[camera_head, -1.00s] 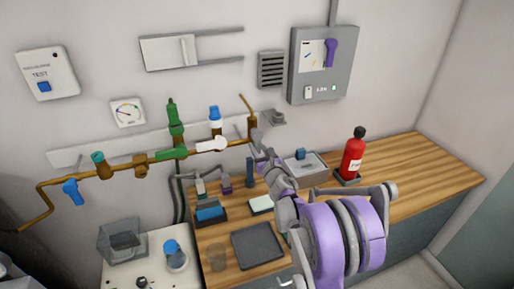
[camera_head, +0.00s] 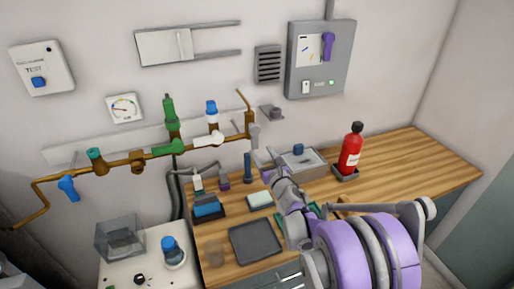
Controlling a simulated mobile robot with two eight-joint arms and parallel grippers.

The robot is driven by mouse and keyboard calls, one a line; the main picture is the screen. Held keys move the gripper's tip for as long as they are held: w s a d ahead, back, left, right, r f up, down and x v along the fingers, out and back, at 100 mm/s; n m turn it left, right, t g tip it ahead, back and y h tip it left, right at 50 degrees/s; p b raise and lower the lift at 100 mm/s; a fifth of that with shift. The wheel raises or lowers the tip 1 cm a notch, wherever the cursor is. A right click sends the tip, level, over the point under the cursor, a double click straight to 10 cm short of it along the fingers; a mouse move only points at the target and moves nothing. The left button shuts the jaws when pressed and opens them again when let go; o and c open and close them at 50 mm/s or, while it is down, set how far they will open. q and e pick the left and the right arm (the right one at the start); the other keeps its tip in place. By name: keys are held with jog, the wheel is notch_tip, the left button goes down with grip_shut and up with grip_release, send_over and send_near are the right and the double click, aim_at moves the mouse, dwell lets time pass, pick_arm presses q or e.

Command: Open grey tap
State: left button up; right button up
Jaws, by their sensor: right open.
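The brass pipe (camera_head: 111,165) runs along the wall with several taps. The grey tap handle (camera_head: 254,137) is at its right end and points down, below the upright brass end piece. A white tap handle (camera_head: 208,139) lies along the pipe to its left. A green handle (camera_head: 172,148) also lies along the pipe, and a blue handle (camera_head: 68,188) hangs down at the far left. My right gripper (camera_head: 262,157) is open, just below and right of the grey handle, with a small gap seen between them. My left gripper is not in view.
The wooden counter (camera_head: 417,163) holds a red extinguisher (camera_head: 351,152), a grey tray (camera_head: 318,163), a dark flat pad (camera_head: 256,243) and small blocks. A grey wall bracket (camera_head: 271,111) sits right of the grey tap. The counter's right part is clear.

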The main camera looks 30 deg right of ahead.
jog(key=shift+v, duration=1.9)
jog(key=s+a+f+m+g+y, duration=0.1)
jog(key=s+a+f+m+g, duration=0.3)
jog(key=s+a+m, duration=0.3)
jog(key=s+a+f+m+g+y, duration=0.2)
jog(key=s+a+m, duration=0.6)
jog(key=m, duration=0.7)
jog(key=s+a+f+m+g+y, duration=0.1)
jog(key=s+a+f+m+g, duration=0.4)
jog(key=s+a+m, duration=0.3)
jog(key=s+m+g, duration=0.1)
jog(key=s+m, duration=0.1)
jog(key=m, duration=0.1)
jog(key=shift+s+a+f, duration=0.25)
jog(key=shift+s+f, duration=0.1)
